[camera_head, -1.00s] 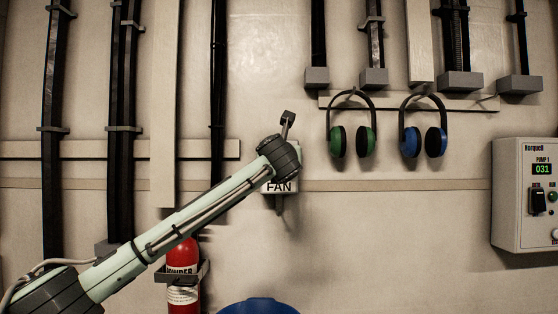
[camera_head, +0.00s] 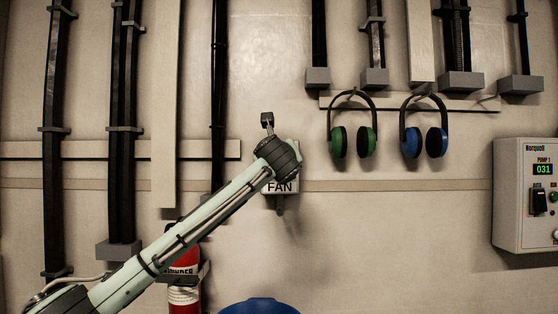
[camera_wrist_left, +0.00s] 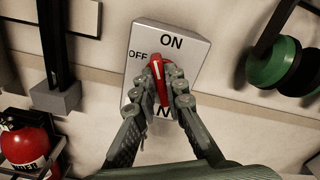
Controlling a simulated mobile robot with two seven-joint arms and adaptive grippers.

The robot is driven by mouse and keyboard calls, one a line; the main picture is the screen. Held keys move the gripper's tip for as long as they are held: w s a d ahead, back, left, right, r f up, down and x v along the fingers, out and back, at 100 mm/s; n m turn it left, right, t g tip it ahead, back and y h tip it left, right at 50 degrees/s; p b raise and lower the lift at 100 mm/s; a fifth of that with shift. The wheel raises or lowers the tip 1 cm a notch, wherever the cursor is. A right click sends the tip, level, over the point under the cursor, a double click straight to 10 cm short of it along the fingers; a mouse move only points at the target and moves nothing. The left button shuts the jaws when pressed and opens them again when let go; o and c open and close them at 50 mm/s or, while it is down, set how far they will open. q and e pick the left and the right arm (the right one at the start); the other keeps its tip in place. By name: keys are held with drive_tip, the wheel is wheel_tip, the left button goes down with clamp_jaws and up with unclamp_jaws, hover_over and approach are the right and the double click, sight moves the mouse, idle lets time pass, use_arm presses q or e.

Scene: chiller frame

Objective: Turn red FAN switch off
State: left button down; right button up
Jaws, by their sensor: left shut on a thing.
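The FAN switch box (camera_head: 279,188) is a light panel on the wall. My left gripper (camera_wrist_left: 162,80) is shut on the red handle, with a finger on each side. Its fingers are hidden in the head view. My right gripper is not in view.
Green ear defenders (camera_head: 351,140) and blue ear defenders (camera_head: 424,141) hang to the right of the box. A red extinguisher (camera_head: 184,292) stands below my left arm. A blue rounded object (camera_head: 258,307) is at the bottom. A pump panel (camera_head: 526,207) is at the far right.

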use_arm(q)
drive_tip(key=shift+a+f+n, duration=0.15)
drive_tip(key=shift+n, duration=3)
drive_tip(key=shift+a+f+n, duration=0.1)
drive_tip(key=shift+n, duration=3.05)
drive_tip(key=c, duration=1.6)
unclamp_jaws()
drive_tip(key=s, duration=1.2)
drive_tip(key=shift+f, duration=0.15)
